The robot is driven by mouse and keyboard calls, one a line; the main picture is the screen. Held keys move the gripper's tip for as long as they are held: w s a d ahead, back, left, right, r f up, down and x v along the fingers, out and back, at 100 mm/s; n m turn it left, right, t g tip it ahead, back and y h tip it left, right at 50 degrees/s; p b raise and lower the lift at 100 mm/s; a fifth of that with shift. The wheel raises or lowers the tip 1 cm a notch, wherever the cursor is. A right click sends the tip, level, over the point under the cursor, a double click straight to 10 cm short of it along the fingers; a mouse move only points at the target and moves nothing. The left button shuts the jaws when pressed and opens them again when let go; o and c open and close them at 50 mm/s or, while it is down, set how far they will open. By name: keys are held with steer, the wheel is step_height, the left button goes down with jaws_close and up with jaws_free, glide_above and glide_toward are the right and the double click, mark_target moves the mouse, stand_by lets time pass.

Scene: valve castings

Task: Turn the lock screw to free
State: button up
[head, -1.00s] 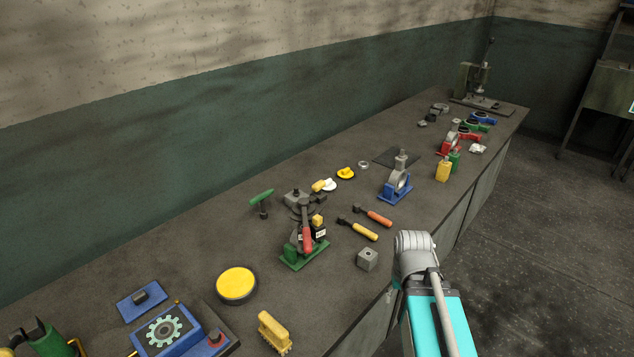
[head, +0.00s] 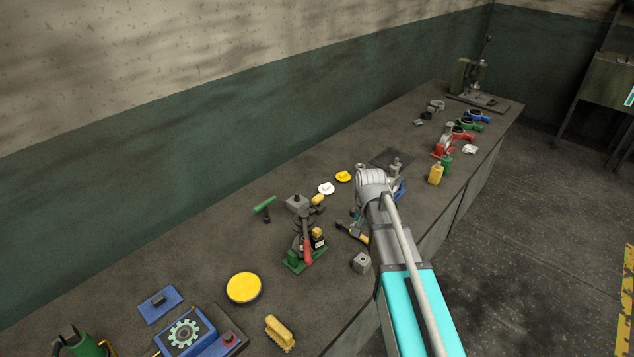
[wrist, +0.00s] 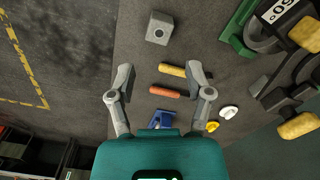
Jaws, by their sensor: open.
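A clamp-like fixture on a green base (head: 293,262) stands on the bench, with a red-handled lever (head: 307,254) and yellow knobs. In the wrist view its parts fill the right side, with a green piece (wrist: 238,30), a white number label (wrist: 284,10) and a yellow knob (wrist: 298,126). I cannot make out which part is the lock screw. My gripper (wrist: 160,82) is open and empty, above the bench, with the yellow-handled tool (wrist: 172,70) and orange-handled tool (wrist: 169,93) below between its fingers. In the head view my arm hides most of it.
A grey block with a hole (head: 361,263) sits by the bench's front edge. A green T-handle (head: 264,204) stands behind the fixture. White (head: 326,188) and yellow (head: 343,176) small parts lie beyond it. A blue stand (head: 399,191) is partly behind my arm.

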mark_target(318, 196)
steer(key=w+a+r+m+p, duration=0.3)
steer(key=w+a+r+p, duration=0.9)
steer(key=a+r+p, duration=0.2)
step_height(318, 196, up, 2)
steer(key=shift+w+a+r+m+p, duration=0.1)
steer(key=shift+w+a+m+p, duration=0.05)
steer(key=shift+w+m+p, duration=0.25)
steer(key=shift+f, duration=0.2)
step_height(318, 196, down, 13)
steer(key=b, duration=1.4)
steer(key=shift+f, duration=0.2)
jaws_close()
